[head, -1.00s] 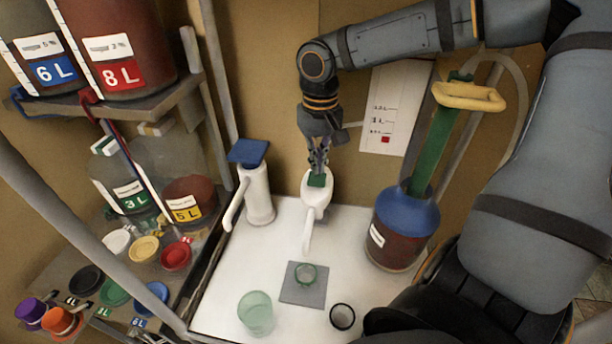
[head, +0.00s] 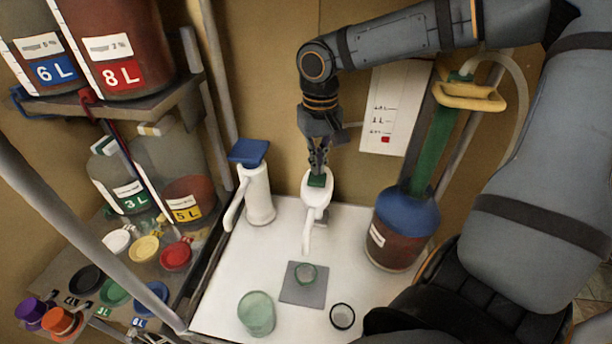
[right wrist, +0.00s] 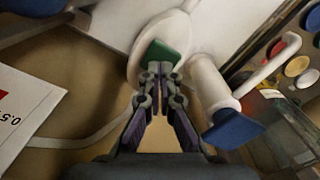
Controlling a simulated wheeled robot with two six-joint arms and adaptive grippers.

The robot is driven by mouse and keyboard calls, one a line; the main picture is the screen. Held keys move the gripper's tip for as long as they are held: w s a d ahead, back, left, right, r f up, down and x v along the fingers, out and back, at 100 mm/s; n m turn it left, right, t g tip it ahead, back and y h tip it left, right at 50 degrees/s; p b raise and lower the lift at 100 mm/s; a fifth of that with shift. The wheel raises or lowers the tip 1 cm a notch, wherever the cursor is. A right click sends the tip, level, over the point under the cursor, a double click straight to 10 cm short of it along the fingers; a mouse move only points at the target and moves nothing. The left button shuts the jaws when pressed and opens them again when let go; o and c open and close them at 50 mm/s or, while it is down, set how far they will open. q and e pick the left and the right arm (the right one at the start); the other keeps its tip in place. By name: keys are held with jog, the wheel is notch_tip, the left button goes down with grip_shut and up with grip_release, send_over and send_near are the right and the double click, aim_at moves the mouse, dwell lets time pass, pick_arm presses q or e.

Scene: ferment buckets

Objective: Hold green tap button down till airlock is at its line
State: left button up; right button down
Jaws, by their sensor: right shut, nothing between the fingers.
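The green tap button (head: 316,181) sits on top of a white tap (head: 315,198). My right gripper (head: 317,168) is shut and empty, pointing down with its fingertips at the button. In the right wrist view the closed fingertips (right wrist: 155,70) overlap the edge of the green button (right wrist: 160,54); whether they press it down I cannot tell. My left gripper is not in view.
A second white tap with a blue button (head: 249,151) stands to the left. A greenish glass (head: 256,314) and a dark-rimmed cup (head: 342,316) stand near the front. A blue-topped bucket with a green column (head: 392,238) stands right. Shelves with jugs fill the left.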

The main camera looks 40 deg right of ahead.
jog(key=shift+f, duration=0.3)
jog(key=shift+f, duration=1)
jog(key=shift+r, duration=0.15)
dwell(2.5)
notch_tip(320, 180, up, 6)
jog(key=p, duration=0.8)
jog(key=shift+r, duration=0.1)
jog(key=shift+f, duration=0.2)
